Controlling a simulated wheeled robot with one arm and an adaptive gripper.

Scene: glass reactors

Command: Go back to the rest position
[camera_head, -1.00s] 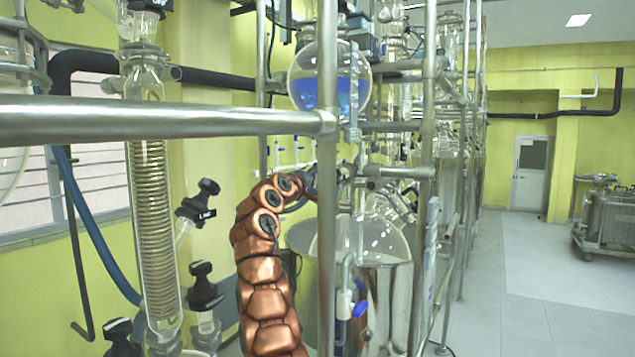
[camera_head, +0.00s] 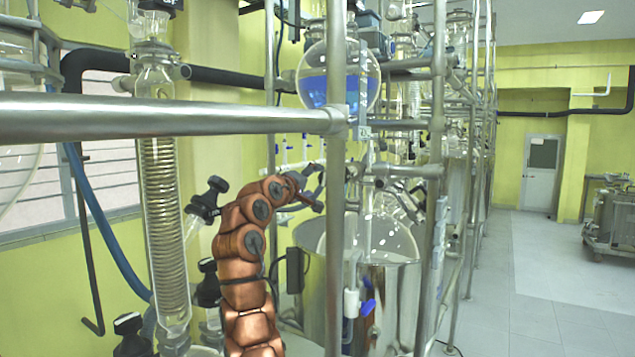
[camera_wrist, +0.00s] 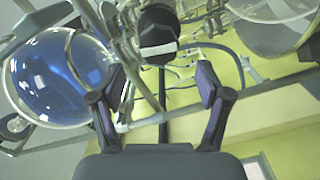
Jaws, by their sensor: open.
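My copper-coloured arm rises at the lower middle of the head view and bends over to the right. My gripper (camera_head: 312,188) is at its end, just behind the metal upright pole and above the steel vessel (camera_head: 398,290). In the wrist view my gripper (camera_wrist: 160,105) has its two fingers spread wide with nothing held between them. A round glass flask with blue liquid (camera_wrist: 60,75) shows to the left of the fingers there. The same flask (camera_head: 338,85) hangs above my gripper in the head view. A black knob (camera_wrist: 158,35) shows beyond the fingertips.
A thick horizontal steel rail (camera_head: 160,115) and an upright pole (camera_head: 337,230) stand in front of my arm. A glass coil condenser (camera_head: 163,220) and black valve knobs (camera_head: 207,200) are close on its left. Open floor (camera_head: 530,290) lies to the right.

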